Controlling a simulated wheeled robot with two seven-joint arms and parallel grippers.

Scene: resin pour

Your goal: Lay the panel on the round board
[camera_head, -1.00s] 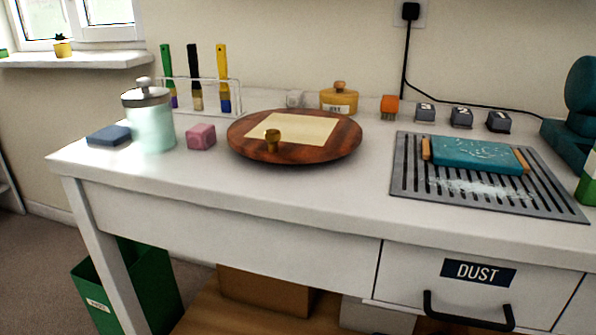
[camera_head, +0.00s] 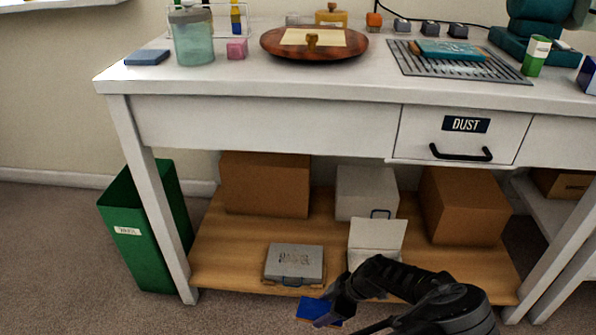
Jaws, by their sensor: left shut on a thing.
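The round board (camera_head: 278,46) is dark reddish wood and lies on the white bench. A pale square sheet (camera_head: 325,37) and a small brass-coloured knob-like piece (camera_head: 311,41) are on it. My left gripper (camera_head: 324,304) is low in front of the bench's lower shelf, shut on a flat blue piece (camera_head: 314,308). The gripper partly covers this piece, and I cannot tell for certain whether it is the panel. A teal slab (camera_head: 450,50) with a wooden end lies on the slotted grey grate (camera_head: 465,71). My right gripper is not in view.
On the lower shelf (camera_head: 215,252) are cardboard boxes (camera_head: 265,185), a grey case (camera_head: 294,262) and an open white box (camera_head: 377,238). A green bin (camera_head: 145,235) stands at the left. A jar (camera_head: 192,40) and a pink block (camera_head: 237,48) stand left of the board. The bench front is clear.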

